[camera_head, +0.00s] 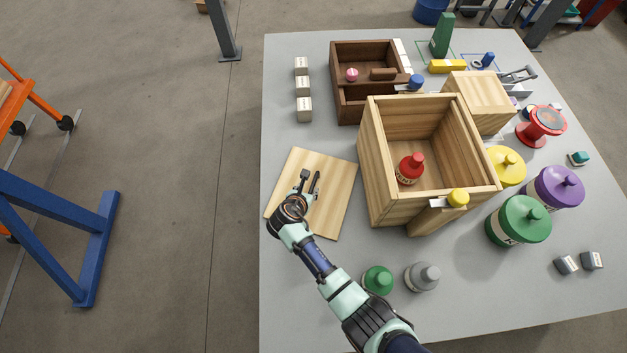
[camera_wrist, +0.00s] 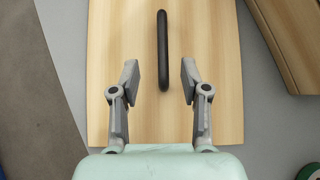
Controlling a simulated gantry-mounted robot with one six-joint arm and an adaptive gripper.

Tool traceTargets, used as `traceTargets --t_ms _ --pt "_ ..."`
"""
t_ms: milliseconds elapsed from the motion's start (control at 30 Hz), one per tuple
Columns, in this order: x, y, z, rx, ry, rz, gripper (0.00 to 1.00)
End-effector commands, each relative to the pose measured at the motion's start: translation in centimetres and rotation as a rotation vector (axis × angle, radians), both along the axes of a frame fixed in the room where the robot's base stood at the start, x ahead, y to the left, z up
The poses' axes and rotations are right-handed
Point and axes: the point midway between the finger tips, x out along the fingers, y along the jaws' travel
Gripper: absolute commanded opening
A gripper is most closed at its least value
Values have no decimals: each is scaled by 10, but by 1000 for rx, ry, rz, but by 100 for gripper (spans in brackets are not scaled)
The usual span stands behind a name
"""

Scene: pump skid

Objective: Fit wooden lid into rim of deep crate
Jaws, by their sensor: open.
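The wooden lid (camera_head: 330,188) lies flat on the grey table, left of the deep crate. In the wrist view the lid (camera_wrist: 215,45) fills the middle and its black bar handle (camera_wrist: 162,50) stands along the picture's height. My gripper (camera_head: 311,177) is over the lid. In the wrist view my gripper (camera_wrist: 161,82) is open, with one finger on each side of the handle's near end and gaps to both. The deep crate (camera_head: 370,165) is open at the top and holds a red bottle (camera_head: 410,168). The head view shows the handle poorly behind my gripper.
A darker open wooden box (camera_head: 352,108) stands behind the crate, and a smaller wooden box (camera_head: 480,98) is behind right. Green (camera_head: 378,280) and grey (camera_head: 423,276) bottles stand in front. Several white blocks (camera_head: 303,86) line the back left. Large canisters (camera_head: 518,221) stand right of the crate.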

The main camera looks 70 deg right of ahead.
Motion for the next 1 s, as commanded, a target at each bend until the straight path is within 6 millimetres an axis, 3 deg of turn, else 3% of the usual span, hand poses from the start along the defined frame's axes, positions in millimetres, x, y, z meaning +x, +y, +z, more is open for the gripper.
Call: traceTargets --t_ms 100,267,533,767,833,1000 --pt "-1 -11 -17 2 1 -4 46" --pt "0 -15 -18 1 -2 -2 46" --pt "0 -42 -55 1 -3 -4 46" --pt "0 -47 -54 2 -3 -3 46" --pt "0 -47 -54 2 -3 -3 39" --pt "0 -47 -54 2 -3 -3 11"
